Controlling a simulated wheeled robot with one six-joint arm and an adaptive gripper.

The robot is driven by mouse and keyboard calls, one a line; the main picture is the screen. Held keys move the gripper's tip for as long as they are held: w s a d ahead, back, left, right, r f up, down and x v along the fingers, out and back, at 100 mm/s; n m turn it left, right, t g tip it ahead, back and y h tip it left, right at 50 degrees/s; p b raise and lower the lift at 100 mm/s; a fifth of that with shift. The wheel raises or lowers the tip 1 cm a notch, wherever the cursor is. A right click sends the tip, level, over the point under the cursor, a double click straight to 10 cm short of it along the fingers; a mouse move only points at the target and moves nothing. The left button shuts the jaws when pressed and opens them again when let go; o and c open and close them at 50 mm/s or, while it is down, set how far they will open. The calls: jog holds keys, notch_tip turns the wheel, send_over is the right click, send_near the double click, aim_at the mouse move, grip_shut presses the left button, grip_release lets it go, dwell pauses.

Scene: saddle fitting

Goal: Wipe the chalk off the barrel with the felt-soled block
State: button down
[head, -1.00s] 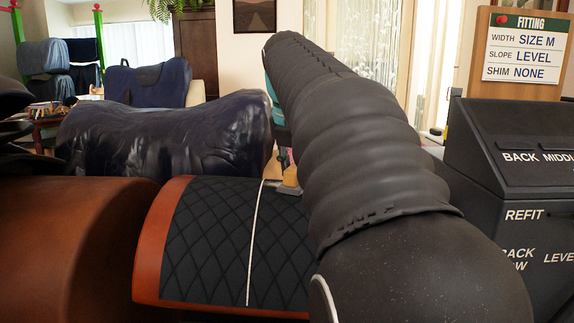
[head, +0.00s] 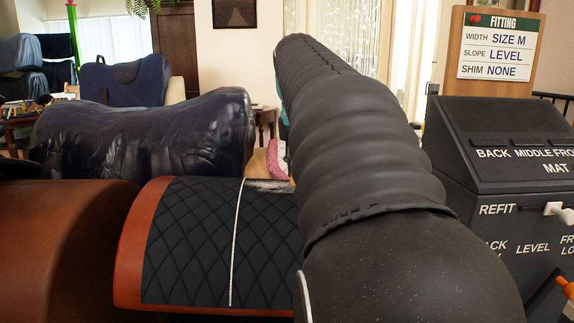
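A rounded form lies across the foreground, with a brown leather part (head: 60,245) at the left and a black quilted pad (head: 190,245) edged in orange-brown. A thin white line (head: 236,240) crosses the pad. Just past the pad's top edge, a grey-white smudged patch (head: 268,186) shows on a dark surface; it looks like chalk, but I cannot be sure. My thick dark arm covers the right part of the form. My gripper is hidden behind the arm, and the felt-soled block is not visible now.
A glossy dark navy body form (head: 150,135) stands behind the pad. A black console (head: 480,150) with labels and a white handle is at the right. A small pink thing (head: 277,158) shows beside my arm.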

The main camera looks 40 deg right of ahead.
jog(key=shift+s+d, duration=0.45)
jog(key=shift+d, duration=0.2)
jog(key=shift+f, duration=0.15)
jog(key=shift+w+a, duration=0.1)
jog(key=shift+w+a+p, duration=0.4)
jog(key=shift+w+a, duration=0.1)
jog(key=shift+a, duration=0.25)
jog(key=shift+w+a+r, duration=0.2)
jog(key=shift+w+a, duration=0.5)
jog(key=shift+a, duration=0.35)
jog(key=shift+w+a+r, duration=0.15)
jog(key=shift+w+a, duration=0.55)
jog(key=shift+a, duration=0.35)
jog(key=shift+w+a, duration=0.45)
jog(key=shift+a, duration=0.25)
jog(key=shift+w+a, duration=0.45)
jog(key=shift+a, duration=0.2)
jog(key=shift+w+a+r, duration=0.1)
jog(key=shift+w+a, duration=0.4)
jog(key=shift+a, duration=0.2)
jog(key=shift+w+a, duration=0.45)
jog(key=shift+a, duration=0.2)
jog(key=shift+w+d, duration=0.1)
